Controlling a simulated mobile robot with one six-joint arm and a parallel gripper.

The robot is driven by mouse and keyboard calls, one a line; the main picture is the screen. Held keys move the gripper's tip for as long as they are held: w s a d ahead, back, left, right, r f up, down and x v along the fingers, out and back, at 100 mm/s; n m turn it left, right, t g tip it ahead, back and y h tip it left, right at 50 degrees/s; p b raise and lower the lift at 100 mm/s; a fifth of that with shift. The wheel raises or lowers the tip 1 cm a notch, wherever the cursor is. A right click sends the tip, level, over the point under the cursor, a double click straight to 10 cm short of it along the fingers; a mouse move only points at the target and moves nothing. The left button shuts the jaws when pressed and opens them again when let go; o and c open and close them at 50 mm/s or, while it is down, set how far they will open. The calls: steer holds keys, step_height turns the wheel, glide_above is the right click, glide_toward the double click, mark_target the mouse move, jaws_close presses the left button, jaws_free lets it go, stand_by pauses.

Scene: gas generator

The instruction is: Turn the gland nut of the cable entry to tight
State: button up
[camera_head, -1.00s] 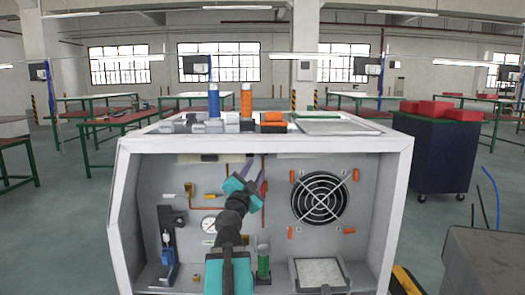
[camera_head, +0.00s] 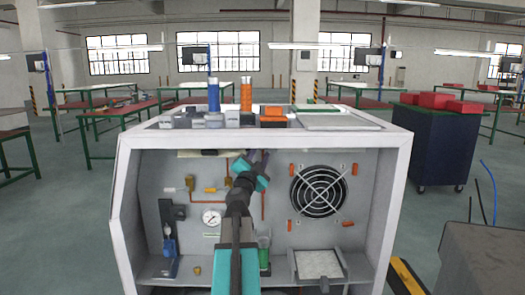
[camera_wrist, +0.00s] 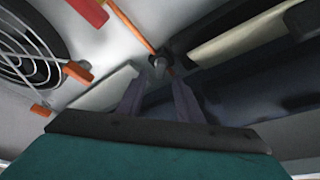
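A small dark round fitting (camera_wrist: 160,66), which looks like the gland nut, shows in the wrist view on the panel, where an orange line runs up to it. My gripper (camera_wrist: 158,88) is just short of it, its two dark purple fingers apart on either side of the line toward it. I see no clear contact between fingers and fitting. In the head view my teal gripper (camera_head: 264,158) reaches into the upper middle of the open cabinet (camera_head: 122,205) and hides the fitting there.
A round fan grille (camera_head: 318,190) with orange clips is right of my gripper. A pressure gauge (camera_head: 211,217), brass fittings and a blue-and-black device (camera_head: 169,240) are left. A green cylinder (camera_head: 264,250) and a white tray (camera_head: 318,265) stand below. The cabinet frame surrounds my arm.

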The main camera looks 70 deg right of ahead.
steer(key=shift+b+x, duration=0.3)
steer(key=shift+x, duration=1.55)
steer(key=shift+c, duration=0.2)
jaws_close()
